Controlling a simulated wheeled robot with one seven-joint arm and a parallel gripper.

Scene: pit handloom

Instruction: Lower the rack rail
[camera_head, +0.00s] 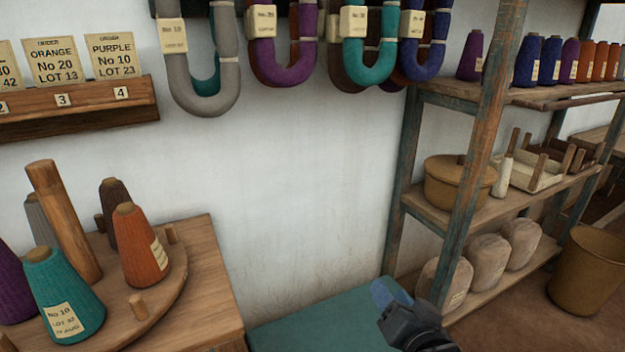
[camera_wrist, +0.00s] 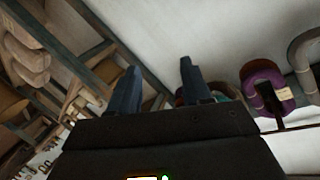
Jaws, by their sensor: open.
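The rack rail shows in the wrist view as a thin dark bar (camera_wrist: 292,127) at the right, where the hanks hang from it; that view is turned over. In the head view the rail is mostly above the top edge, with only the hanging yarn hanks clear: grey (camera_head: 202,70), purple (camera_head: 285,50), teal (camera_head: 368,60) and blue (camera_head: 420,50). My gripper (camera_head: 388,297) is low at the bottom of the head view, well below the hanks. In the wrist view my gripper (camera_wrist: 158,88) has its two fingers apart with nothing between them.
A shelf unit (camera_head: 465,205) with cones, a lidded pot (camera_head: 458,180) and bundles stands at the right. A wooden table (camera_head: 215,290) with a round cone stand is at the left. A teal surface (camera_head: 320,318) lies below. A card ledge (camera_head: 80,108) is upper left. Bare wall lies between.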

